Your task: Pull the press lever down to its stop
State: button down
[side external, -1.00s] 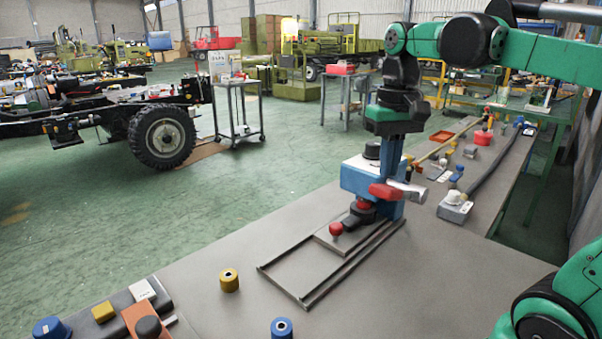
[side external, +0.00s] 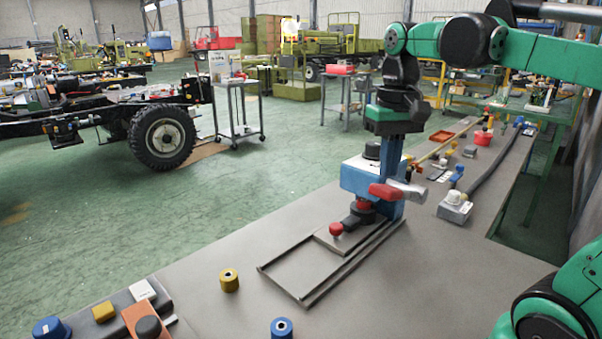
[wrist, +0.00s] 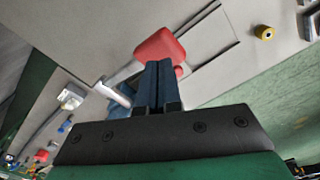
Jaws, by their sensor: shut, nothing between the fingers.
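The grip also shows in the wrist view (wrist: 158,45). My gripper (wrist: 160,68) is shut and empty, with its dark blue fingers overlapping the lower part of the red grip in the wrist view. In the side view my wrist is above the press. I cannot tell whether the fingertips touch the grip.
A flat slide frame (side external: 283,283) with a red knob (side external: 336,229) lies in front of the press. A yellow spool (side external: 229,281) and a blue spool (side external: 281,328) stand nearby. A grey-white device (side external: 455,208) sits right of the press.

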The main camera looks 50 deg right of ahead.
jog(key=shift+f, duration=0.1)
jog(key=shift+f, duration=4.35)
dwell(2.0)
jog(key=shift+r, duration=7.15)
